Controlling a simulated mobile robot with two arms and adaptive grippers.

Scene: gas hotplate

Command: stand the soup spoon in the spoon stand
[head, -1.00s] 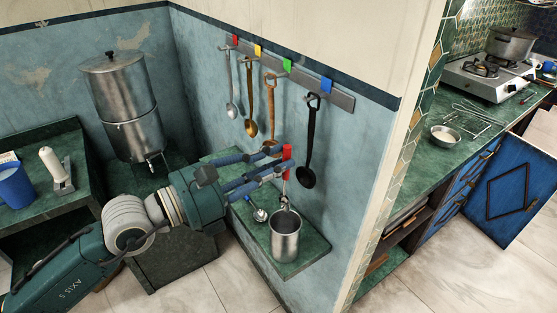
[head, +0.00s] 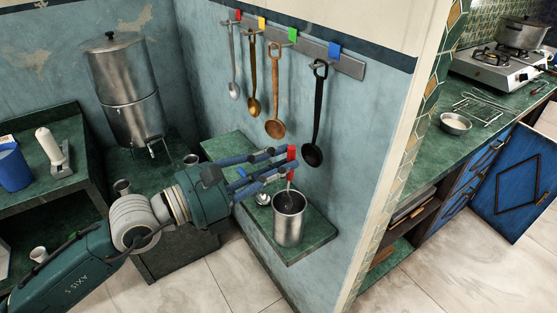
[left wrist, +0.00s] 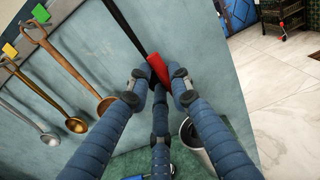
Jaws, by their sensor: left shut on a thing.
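My left gripper (head: 281,160) is shut on the red handle of the soup spoon (head: 291,155), which it holds upright. The red handle also shows between the fingertips in the left wrist view (left wrist: 157,66). The spoon stand (head: 289,226) is a round metal pot on the green ledge, directly below the gripper in the head view. The spoon's shaft reaches down to the stand's mouth, and its lower end looks to be inside the rim; how deep is hard to tell. The stand is partly hidden by a finger in the left wrist view (left wrist: 196,143). My right gripper is not in view.
Another spoon (head: 262,198) lies on the green ledge (head: 310,246), left of the stand. Several utensils hang from a wall rail (head: 350,67) close behind the gripper, the black ladle (head: 314,152) nearest. A metal urn (head: 125,95) stands at the left.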

